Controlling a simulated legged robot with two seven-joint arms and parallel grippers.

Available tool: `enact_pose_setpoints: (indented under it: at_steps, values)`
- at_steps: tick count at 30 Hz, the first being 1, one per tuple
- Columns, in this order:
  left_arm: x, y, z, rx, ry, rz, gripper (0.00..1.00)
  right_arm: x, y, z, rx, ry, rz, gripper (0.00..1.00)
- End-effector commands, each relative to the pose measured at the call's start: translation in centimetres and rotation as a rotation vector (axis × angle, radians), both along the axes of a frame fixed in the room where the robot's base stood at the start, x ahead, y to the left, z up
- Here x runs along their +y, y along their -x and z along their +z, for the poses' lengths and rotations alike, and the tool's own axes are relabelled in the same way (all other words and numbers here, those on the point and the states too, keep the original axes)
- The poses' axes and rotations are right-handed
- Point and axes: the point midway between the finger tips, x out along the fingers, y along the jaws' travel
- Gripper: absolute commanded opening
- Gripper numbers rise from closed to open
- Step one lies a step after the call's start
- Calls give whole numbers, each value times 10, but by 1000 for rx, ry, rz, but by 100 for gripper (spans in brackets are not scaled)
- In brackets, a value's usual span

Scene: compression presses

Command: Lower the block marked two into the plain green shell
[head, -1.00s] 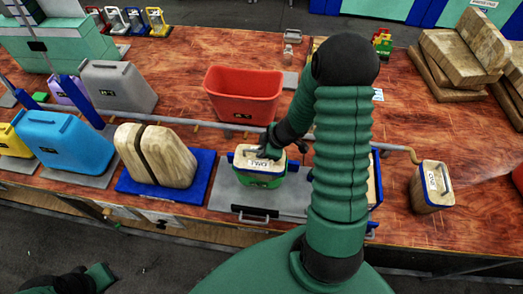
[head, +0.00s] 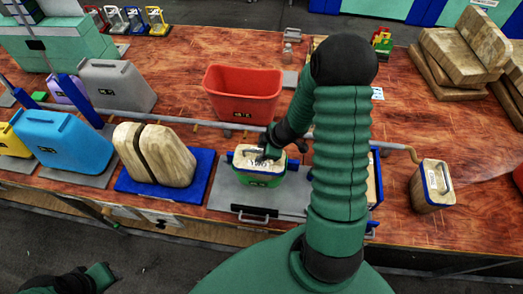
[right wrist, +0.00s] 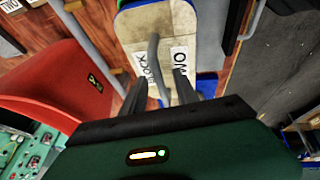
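The wooden block marked two (head: 246,162) sits upright within the green shell (head: 262,181), its top and handle showing above the rim. In the right wrist view the block's top (right wrist: 145,22) carries white labels and a grey bar handle (right wrist: 154,62). My right gripper (head: 264,153) is over the block. In the right wrist view its two fingers (right wrist: 161,88) stand apart, one on each side of the handle, with gaps showing. Only a little of the green shell shows there. How deep the block sits is hard to tell. My left gripper (head: 85,282) is low at the left edge, its fingers unclear.
The shell stands on a grey plate (head: 232,195) at the table's front. A red bin (head: 242,92) is behind it, a split wooden form (head: 165,157) on a blue base to the left. Another handled block (head: 432,188) stands right. A long rod (head: 210,125) crosses behind.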

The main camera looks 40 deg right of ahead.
Motion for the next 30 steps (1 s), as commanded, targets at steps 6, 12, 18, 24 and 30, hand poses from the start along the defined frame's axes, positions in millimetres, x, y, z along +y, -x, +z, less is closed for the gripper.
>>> enact_pose_setpoints:
  at_steps: [6,12,18,24,30]
  values:
    - [0,0,13,0,0,0,36,-2,7,19,0,2,0,36]
    - [0,0,43,0,0,0,36,-9,28,73,-2,4,0,36]
    - [0,0,66,0,0,0,36,-16,51,123,-1,3,0,36]
    - [0,0,77,0,0,0,36,-20,64,149,1,-1,0,36]
    - [0,0,77,0,0,0,36,-21,67,152,1,-1,0,36]
